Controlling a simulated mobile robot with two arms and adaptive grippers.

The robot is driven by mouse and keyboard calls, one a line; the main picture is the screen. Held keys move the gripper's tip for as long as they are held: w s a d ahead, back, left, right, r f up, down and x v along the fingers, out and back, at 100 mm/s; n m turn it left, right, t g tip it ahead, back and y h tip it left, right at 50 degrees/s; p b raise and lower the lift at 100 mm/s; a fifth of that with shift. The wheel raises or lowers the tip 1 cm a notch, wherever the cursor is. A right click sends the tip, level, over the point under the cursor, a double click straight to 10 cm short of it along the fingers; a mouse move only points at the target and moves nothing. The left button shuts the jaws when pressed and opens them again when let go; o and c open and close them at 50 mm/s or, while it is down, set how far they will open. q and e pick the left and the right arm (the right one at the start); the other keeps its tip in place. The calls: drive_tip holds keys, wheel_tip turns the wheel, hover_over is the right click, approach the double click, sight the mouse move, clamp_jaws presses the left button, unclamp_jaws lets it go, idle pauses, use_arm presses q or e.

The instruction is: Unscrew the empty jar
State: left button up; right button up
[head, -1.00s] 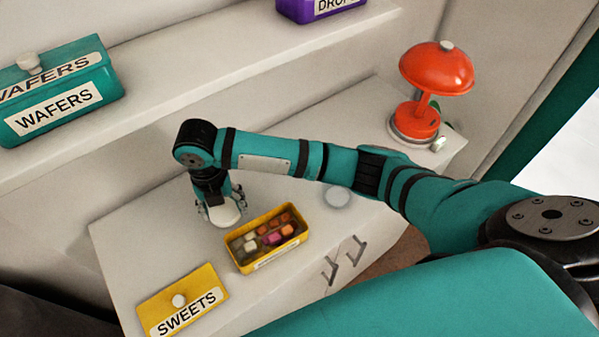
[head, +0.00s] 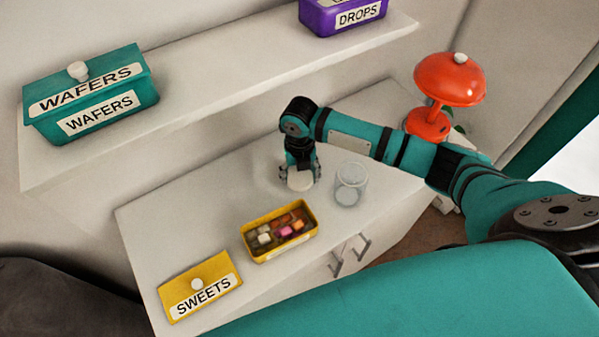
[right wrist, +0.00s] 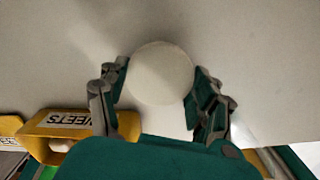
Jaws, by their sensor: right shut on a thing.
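The clear glass jar (head: 351,185) stands upright on the white counter in the head view. It looks empty, and its top looks uncovered. My right gripper (head: 299,174) is just left of the jar, pointing down. It is shut on a round white lid (head: 300,181), with a finger on each side. The lid also shows from above in the right wrist view (right wrist: 160,73), between the fingers. I cannot tell whether the lid touches the counter. The jar cannot be made out in the right wrist view. My left gripper is not in view.
An open yellow tin (head: 256,256) of sweets stands in front of the gripper, its SWEETS lid (head: 180,298) lying to the left. An orange lamp (head: 450,80) is at the back right. A shelf (head: 230,90) above holds a WAFERS tin (head: 90,103) and a purple DROPS tin (head: 325,20).

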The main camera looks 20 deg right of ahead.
drive_tip(key=shift+w+f, duration=0.1)
drive_tip(key=shift+f, duration=0.5)
drive_tip(key=shift+f, duration=0.1)
drive_tip(key=o, duration=1.3)
